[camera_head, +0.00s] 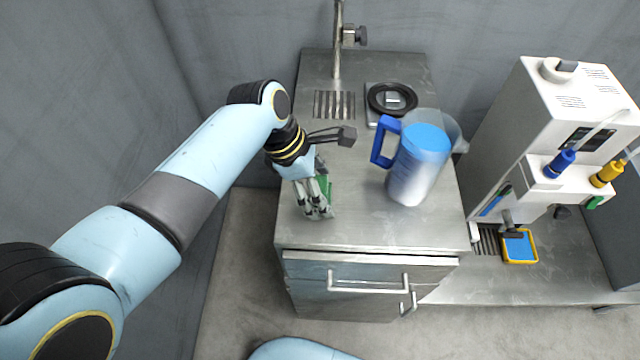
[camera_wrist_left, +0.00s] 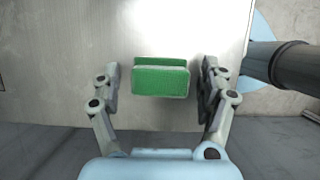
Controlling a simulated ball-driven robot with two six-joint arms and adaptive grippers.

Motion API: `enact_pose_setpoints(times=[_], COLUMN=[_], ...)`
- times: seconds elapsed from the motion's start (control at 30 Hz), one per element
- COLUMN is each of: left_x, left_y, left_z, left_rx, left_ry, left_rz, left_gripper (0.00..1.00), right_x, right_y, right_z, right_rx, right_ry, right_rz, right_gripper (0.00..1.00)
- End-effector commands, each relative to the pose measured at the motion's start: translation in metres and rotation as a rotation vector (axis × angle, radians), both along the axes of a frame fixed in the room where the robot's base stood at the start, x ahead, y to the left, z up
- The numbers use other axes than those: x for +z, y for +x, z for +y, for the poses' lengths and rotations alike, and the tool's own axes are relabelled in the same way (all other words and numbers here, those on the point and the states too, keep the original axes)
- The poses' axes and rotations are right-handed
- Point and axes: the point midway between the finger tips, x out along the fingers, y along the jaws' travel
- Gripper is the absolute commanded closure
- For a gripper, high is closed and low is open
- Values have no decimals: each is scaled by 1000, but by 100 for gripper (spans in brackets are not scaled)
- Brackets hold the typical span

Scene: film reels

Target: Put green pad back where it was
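The green pad (camera_wrist_left: 160,82), a small block with a pale strip along its upper part, is on or just above the steel worktop (camera_head: 350,225). Its contact with the top is not clear. My left gripper (camera_head: 318,212) points down near the front left of the worktop. In the head view a bit of the pad (camera_head: 326,187) shows behind its fingers. In the left wrist view the two fingers of the left gripper (camera_wrist_left: 158,88) stand apart, one on each side of the pad, with a gap on both sides. My right gripper is not in view.
A clear jug (camera_head: 418,165) with blue lid and handle stands right of my left gripper. Behind are a black round plate on a scale (camera_head: 391,98), a drain grille (camera_head: 334,104) and a metal post (camera_head: 338,40). A white machine (camera_head: 560,115) and blue-yellow tray (camera_head: 519,247) are at right.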

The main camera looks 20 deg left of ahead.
Motion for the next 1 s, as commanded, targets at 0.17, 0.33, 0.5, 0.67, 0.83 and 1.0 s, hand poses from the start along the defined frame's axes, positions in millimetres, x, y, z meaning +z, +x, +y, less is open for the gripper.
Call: enact_pose_setpoints(times=[0.17,0.33,0.5,0.67,0.83,1.0], left_x=[0,7,36,70,98,112], left_y=[0,0,-3,-7,-10,-13], left_z=[0,2,13,27,38,44], left_rx=[0,0,0,0,-1,0], left_ry=[0,1,1,1,1,1], left_rz=[0,-2,-4,-4,-3,0], left_gripper=[22,22,22,22,22,22], right_x=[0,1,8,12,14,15], right_y=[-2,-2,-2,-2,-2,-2], right_z=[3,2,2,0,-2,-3], right_rx=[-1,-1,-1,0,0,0], right_ry=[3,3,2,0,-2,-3], right_rz=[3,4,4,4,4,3], right_gripper=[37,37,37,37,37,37])
